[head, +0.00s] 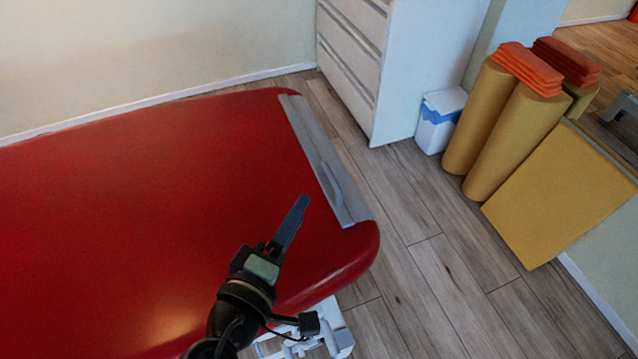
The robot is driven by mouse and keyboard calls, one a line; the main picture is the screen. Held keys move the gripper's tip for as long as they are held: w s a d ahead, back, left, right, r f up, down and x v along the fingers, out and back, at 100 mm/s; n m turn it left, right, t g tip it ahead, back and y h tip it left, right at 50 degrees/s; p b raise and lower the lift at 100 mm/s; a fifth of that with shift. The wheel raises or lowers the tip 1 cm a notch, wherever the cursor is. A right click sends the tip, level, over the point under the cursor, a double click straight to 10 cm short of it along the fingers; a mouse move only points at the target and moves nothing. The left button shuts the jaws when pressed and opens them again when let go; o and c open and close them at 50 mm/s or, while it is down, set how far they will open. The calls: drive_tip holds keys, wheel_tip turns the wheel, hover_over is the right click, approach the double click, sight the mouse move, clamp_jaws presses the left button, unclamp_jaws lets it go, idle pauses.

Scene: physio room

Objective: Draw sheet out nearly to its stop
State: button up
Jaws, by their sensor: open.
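A grey bar (312,148) lies across the right end of the red treatment table (130,200). It has a raised handle (332,184) on its near half. The bar sits at the table's end; I cannot tell how far any sheet is drawn out. My gripper (298,208) is above the red top, to the left of the bar's near end and apart from the handle in the picture. It is open and holds nothing that I can see. The fingers overlap in this view, so the gap between them is hidden.
A white drawer cabinet (405,70) and a white bin with a blue band (440,120) stand beyond the table's end. Yellow rolls (515,140) with orange folded cloths (527,68) and a yellow panel (560,195) are at the right. Wooden floor (430,240) is clear between.

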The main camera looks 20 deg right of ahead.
sight(329, 173)
drive_tip(key=shift+s+f, duration=0.2)
drive_tip(key=shift+f, duration=0.6)
drive_tip(key=shift+w+d+f+h, duration=0.1)
drive_tip(key=shift+d+h, duration=0.05)
drive_tip(key=shift+h, duration=0.15)
drive_tip(key=b+x, duration=0.1)
drive_tip(key=x, duration=1.1)
drive_tip(key=shift+w+d+b, duration=0.15)
drive_tip(key=shift+d+b, duration=0.1)
drive_tip(key=shift+b, duration=0.1)
clamp_jaws()
